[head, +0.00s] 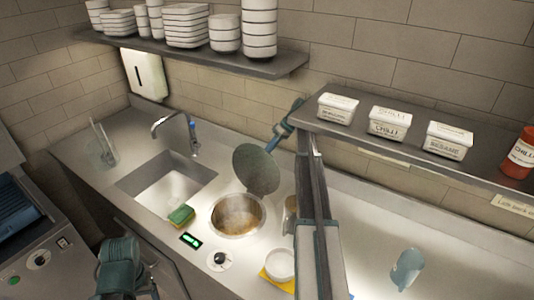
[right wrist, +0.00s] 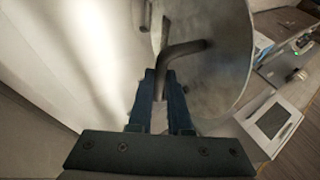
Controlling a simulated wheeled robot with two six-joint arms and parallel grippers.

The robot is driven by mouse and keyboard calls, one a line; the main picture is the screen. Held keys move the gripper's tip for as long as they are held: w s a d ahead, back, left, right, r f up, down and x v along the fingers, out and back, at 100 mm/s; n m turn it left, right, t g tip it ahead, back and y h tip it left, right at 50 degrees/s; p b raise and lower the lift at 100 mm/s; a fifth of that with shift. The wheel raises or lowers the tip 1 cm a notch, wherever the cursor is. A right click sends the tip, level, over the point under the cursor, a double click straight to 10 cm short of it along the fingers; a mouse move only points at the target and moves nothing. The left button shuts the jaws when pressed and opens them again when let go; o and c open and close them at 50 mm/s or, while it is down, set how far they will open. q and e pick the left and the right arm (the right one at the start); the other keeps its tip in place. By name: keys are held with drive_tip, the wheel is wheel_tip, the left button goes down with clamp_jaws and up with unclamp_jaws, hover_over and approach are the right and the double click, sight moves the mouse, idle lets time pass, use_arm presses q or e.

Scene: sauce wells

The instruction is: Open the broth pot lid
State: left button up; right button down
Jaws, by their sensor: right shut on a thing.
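The broth pot (head: 238,215) is a round metal well sunk in the counter, uncovered, with brown liquid showing inside. Its lid (head: 257,168) is a grey disc, tipped up steeply at the pot's back right edge. I cannot tell whether it touches the rim. My right gripper (head: 282,130) is above the lid. In the right wrist view its fingers (right wrist: 162,88) are shut on the lid's dark bent handle (right wrist: 184,49), with the lid disc (right wrist: 215,75) behind. My left gripper (head: 120,255) is low at the left, away from the pot; its fingers are not clear.
A sink with a tap (head: 176,121), a green sponge (head: 181,215) and a control knob (head: 219,260) lie around the pot. A white bowl (head: 281,263) is at front right. A shelf with labelled tubs (head: 389,122) overhangs the right counter. A clear cup (head: 407,268) stands there.

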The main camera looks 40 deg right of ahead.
drive_tip(key=c, duration=0.8)
unclamp_jaws()
drive_tip(key=shift+c, duration=0.2)
drive_tip(key=shift+a+r, duration=0.1)
drive_tip(key=shift+a, duration=0.05)
